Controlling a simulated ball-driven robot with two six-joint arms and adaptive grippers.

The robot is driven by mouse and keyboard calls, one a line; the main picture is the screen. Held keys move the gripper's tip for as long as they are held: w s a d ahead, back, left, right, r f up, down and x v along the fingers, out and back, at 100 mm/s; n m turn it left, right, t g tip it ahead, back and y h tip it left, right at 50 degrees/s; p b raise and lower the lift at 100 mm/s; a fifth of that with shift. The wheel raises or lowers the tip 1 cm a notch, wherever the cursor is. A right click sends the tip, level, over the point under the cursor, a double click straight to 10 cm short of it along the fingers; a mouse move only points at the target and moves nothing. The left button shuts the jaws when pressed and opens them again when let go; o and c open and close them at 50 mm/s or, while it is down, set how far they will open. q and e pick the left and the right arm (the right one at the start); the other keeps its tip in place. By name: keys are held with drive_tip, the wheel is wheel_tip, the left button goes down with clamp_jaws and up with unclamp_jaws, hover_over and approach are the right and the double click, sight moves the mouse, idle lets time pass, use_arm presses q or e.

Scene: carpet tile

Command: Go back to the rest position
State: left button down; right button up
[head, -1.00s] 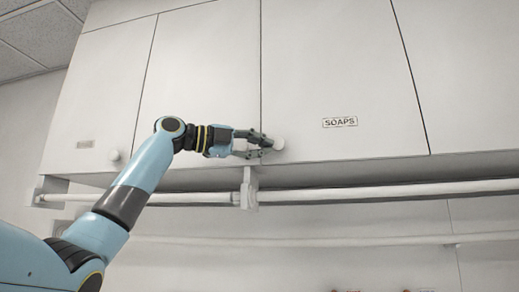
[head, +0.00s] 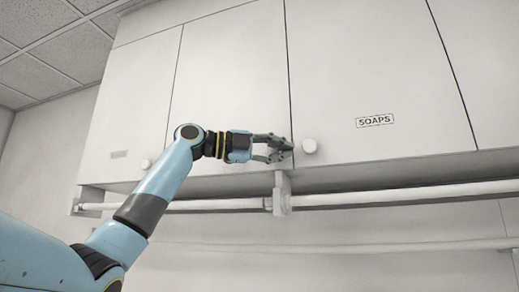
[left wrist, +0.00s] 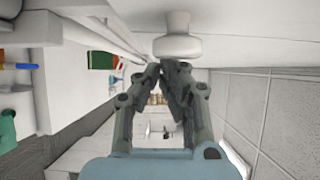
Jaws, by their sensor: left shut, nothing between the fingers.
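My left gripper (head: 286,148) is in front of the wall cabinet, just left of the round white knob (head: 309,145) on the door labelled SOAPS (head: 375,121). Its fingers are shut with nothing between them. In the left wrist view the fingertips (left wrist: 168,68) meet just below the knob (left wrist: 177,40), and the knob is outside them. A small gap shows between gripper and knob in the head view. The SOAPS door looks closed. My right gripper is in neither view.
A white pipe (head: 400,196) runs under the cabinet, with a bracket (head: 281,192) just below my left gripper. Another knob (head: 146,164) is on a door further left. The left wrist view shows blurred shelf items, including a green box (left wrist: 102,60).

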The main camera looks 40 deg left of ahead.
use_arm(q)
drive_tip(key=v, duration=0.9)
drive_tip(key=shift+s, duration=0.1)
